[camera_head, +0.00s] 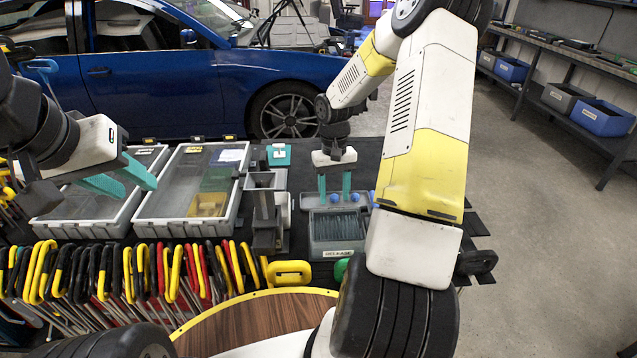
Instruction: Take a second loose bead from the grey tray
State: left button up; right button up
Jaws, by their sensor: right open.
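The shallow grey tray (312,203) lies on the dark bench top, behind a grey bin. A blue bead (334,198) sits in it near the middle, and another blue bead (356,197) sits to its right. My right gripper (334,190) points down over the tray. Its two teal fingers are apart, with the first bead showing between their tips and the second just right of the right finger. I see nothing held in it. My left gripper (138,188) is at the left, above the clear-lidded cases, with its teal fingers apart and empty.
A grey bin (338,252) labelled RELEASE, holding thin dark rods, stands in front of the tray. A grey upright fixture (266,215) is to its left. Lidded cases (160,222) and a rack of coloured-handled tools (130,272) fill the left. My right arm hides the bench's right part.

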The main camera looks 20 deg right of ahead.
grip_shut()
jog(key=shift+r, duration=0.1)
